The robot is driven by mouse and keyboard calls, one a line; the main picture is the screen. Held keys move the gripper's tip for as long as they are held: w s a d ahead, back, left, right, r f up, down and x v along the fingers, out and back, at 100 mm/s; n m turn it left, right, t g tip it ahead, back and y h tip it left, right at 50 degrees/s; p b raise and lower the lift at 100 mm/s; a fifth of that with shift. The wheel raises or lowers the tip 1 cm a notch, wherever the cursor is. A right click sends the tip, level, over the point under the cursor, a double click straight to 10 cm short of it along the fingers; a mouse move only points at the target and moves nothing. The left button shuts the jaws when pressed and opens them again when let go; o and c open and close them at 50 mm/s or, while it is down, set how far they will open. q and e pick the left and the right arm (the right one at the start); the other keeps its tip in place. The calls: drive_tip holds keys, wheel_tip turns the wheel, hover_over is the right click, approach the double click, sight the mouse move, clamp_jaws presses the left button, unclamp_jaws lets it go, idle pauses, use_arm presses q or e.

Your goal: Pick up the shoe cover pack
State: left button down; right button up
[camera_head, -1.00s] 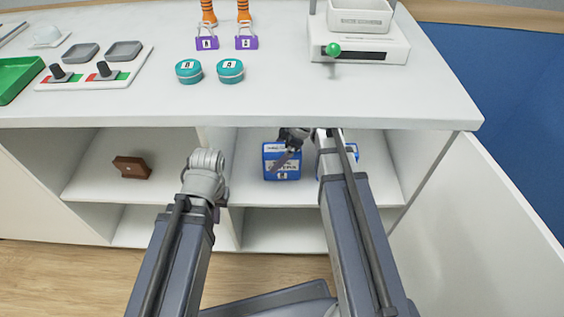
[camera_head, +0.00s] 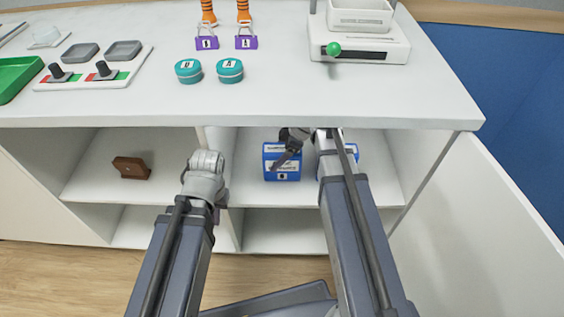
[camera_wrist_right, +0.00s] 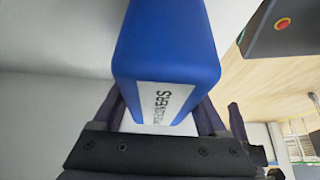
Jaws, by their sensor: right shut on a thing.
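The shoe cover pack is a blue box with a white label, part of which reads "COVERS" in the right wrist view (camera_wrist_right: 175,55). It sits between the two dark fingers of my right gripper (camera_wrist_right: 165,118), which is shut on it. In the head view a blue box (camera_head: 270,173) stands on the shelf under the counter, partly covered by my right gripper (camera_head: 287,155). My left gripper (camera_head: 203,180) is left of it, in front of the shelf divider; its jaws cannot be made out.
A second blue box (camera_head: 352,151) is mostly hidden behind my right arm. A brown block (camera_head: 131,168) lies in the left compartment. The counter (camera_head: 280,105) overhangs the shelves, and a divider (camera_head: 218,145) stands left of the pack.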

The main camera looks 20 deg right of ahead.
clamp_jaws()
idle(0.3)
drive_tip(key=shift+r, duration=0.25)
